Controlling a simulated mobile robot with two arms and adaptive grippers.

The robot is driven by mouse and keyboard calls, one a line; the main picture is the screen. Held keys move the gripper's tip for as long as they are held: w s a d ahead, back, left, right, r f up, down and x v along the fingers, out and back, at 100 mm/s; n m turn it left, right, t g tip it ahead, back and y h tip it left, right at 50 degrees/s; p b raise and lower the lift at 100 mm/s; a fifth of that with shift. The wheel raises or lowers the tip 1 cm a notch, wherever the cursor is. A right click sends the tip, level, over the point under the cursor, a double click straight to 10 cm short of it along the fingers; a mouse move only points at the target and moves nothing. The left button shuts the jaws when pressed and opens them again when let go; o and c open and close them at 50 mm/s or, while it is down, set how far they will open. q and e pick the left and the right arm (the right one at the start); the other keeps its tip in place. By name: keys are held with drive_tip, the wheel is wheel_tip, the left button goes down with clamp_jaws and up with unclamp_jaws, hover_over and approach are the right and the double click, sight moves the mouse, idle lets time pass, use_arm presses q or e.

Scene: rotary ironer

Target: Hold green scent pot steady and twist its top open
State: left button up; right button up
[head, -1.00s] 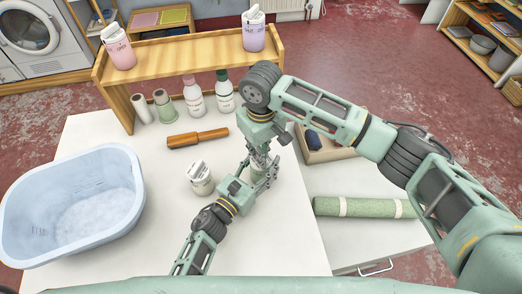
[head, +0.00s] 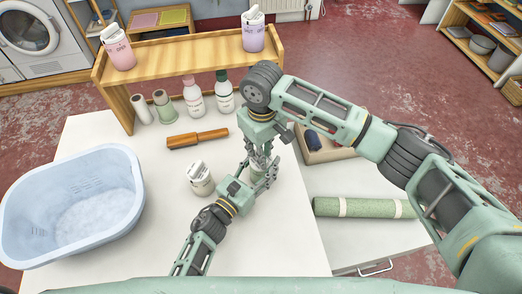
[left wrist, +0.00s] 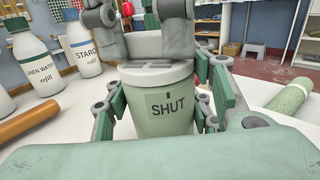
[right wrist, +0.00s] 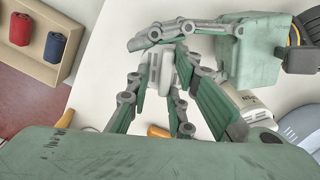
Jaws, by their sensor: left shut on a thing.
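The green scent pot (left wrist: 165,105) stands upright in the left wrist view, with the word SHUT on its front below a short mark. My left gripper (head: 262,180) is shut on the pot's body, one finger on each side. My right gripper (right wrist: 160,85) is right above the pot, pointing down. Its fingers are apart, on either side of the pot's pale grey top (right wrist: 160,70); I see no clear squeeze on it. In the head view the grippers hide most of the pot.
A white pot (head: 200,179) stands left of my left gripper. A wooden roller (head: 197,138), bottles (head: 193,97) and a shelf (head: 190,50) lie behind. A blue tub (head: 70,205) is at left. A tray (head: 335,153) and green roll (head: 365,208) are at right.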

drive_tip(key=shift+a, duration=0.1)
idle(0.3)
drive_tip(key=shift+r, duration=0.4)
wheel_tip(320, 180, up, 11)
drive_tip(key=shift+o, duration=0.4)
